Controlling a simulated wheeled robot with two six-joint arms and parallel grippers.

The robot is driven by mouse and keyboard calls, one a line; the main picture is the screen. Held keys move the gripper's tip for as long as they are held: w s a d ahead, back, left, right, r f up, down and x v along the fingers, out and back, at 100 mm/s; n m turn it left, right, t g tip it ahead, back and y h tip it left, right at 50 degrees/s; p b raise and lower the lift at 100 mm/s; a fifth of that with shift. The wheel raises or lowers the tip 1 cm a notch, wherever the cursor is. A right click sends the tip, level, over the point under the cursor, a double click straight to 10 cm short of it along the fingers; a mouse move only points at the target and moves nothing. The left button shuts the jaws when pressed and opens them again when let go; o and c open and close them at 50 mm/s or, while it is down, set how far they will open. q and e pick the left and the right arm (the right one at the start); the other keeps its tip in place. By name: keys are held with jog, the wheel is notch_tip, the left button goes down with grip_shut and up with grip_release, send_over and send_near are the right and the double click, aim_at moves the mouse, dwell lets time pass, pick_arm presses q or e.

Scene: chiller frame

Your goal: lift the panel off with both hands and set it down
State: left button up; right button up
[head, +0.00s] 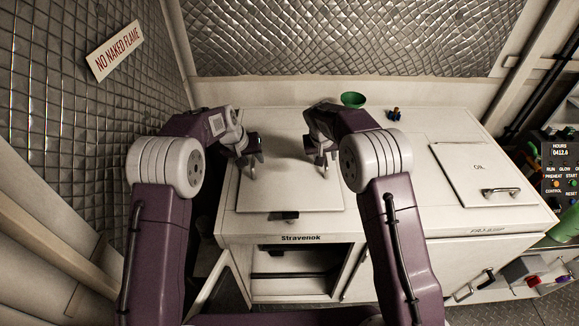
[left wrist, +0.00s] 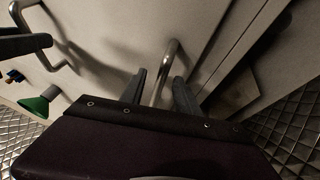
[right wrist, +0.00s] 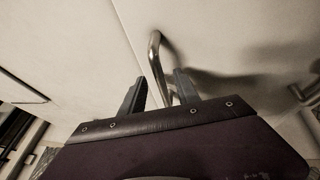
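The pale panel (head: 290,198) lies flat on top of the white cabinet, with a metal handle near each side. My left gripper (head: 251,168) is at the left handle (left wrist: 167,72). In the left wrist view its two fingers (left wrist: 161,92) stand apart on either side of that handle, with gaps showing. My right gripper (head: 323,168) is at the right handle (right wrist: 156,62). In the right wrist view its fingers (right wrist: 160,92) also stand apart, with the handle between them. A dark latch (head: 284,216) sits at the panel's front edge.
A green funnel-like thing (head: 352,99) and a small blue and orange item (head: 394,113) stand at the back. An "OIL" lid (head: 470,160) with its own handle is at the right. The white top between is clear. Below the "Stravenok" label (head: 301,238) is an open compartment (head: 295,282).

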pick_arm(q)
jog(key=shift+w+d+f, duration=0.1)
jog(key=shift+w+f, duration=0.05)
jog(key=shift+f, duration=0.25)
pick_arm(e)
jog(key=shift+w+d+f, duration=0.1)
jog(key=shift+f, duration=0.3)
pick_arm(q)
jog(key=shift+w+f, duration=0.35)
jog(key=shift+f, duration=0.1)
pick_arm(e)
jog(key=shift+w+f, duration=0.45)
pick_arm(q)
jog(key=shift+c, duration=0.7)
pick_arm(e)
jog(key=shift+s, duration=0.1)
jog(key=shift+c, duration=0.7)
pick_arm(q)
jog(key=shift+s+r, duration=0.1)
jog(key=shift+s, duration=0.05)
grip_shut()
pick_arm(e)
jog(key=shift+s+r, duration=0.1)
grip_shut()
pick_arm(q)
jog(key=shift+r, duration=0.1)
pick_arm(e)
jog(key=shift+r, duration=0.1)
